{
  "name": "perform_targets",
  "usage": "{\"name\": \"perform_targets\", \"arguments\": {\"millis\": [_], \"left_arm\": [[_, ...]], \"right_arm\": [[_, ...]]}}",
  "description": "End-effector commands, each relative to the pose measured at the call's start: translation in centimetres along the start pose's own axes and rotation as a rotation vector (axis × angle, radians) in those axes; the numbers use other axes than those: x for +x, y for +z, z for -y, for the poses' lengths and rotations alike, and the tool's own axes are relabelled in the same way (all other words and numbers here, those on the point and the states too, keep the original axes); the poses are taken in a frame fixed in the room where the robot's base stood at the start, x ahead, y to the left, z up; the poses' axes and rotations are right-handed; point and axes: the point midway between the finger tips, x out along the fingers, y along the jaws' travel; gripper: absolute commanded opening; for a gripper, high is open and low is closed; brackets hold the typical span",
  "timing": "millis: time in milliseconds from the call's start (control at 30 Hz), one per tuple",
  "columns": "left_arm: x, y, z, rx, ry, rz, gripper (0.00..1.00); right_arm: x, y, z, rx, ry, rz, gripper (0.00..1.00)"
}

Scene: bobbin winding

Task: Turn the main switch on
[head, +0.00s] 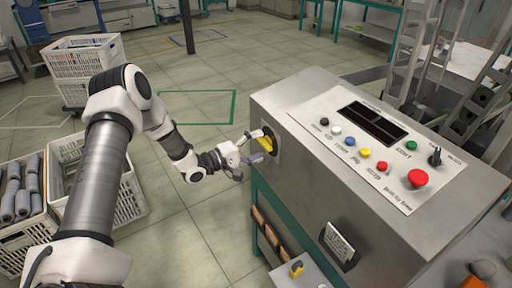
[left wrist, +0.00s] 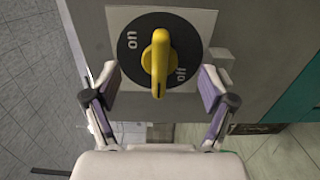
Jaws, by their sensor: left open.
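The main switch is a yellow knob (left wrist: 157,62) on a black round plate (left wrist: 135,68) marked "on" at the left and "off" at the lower right in the left wrist view. The knob's handle stands upright in that picture, between the two marks. In the head view the knob (head: 265,143) is on the left side face of the metal control cabinet (head: 300,100). My left gripper (left wrist: 160,88) is open, one finger on each side of the knob, with gaps to both sides. It also shows in the head view (head: 253,147), reaching the switch from the left. My right gripper is not in view.
The cabinet top holds a panel with coloured buttons, a dark display (head: 373,124) and a red mushroom button (head: 418,178). White crates (head: 85,60) stand at the left, one with grey rolls (head: 22,190). The tiled floor between is mostly free.

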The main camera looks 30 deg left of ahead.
Motion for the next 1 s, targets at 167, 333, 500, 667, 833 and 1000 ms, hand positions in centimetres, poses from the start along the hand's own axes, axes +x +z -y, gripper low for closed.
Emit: {"name": "perform_targets", "arguments": {"millis": [167,333,500,667,833,1000], "left_arm": [[0.6,0.0,0.1,0.001,0.0,0.001,0.83],[1.1,0.0,0.1,0.001,0.0,0.0,0.83],[1.6,0.1,0.1,0.002,0.0,0.001,0.83],[1.9,0.1,0.0,0.001,0.0,0.001,0.83],[1.9,0.1,0.0,0.0,0.0,0.0,0.83],[1.9,0.1,0.0,0.0,0.0,0.0,0.34]], "right_arm": [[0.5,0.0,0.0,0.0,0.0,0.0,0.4],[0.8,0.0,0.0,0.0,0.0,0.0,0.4],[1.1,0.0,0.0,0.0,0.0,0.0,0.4],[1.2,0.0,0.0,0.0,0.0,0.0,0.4],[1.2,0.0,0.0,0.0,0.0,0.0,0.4],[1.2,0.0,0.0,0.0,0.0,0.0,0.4]]}}
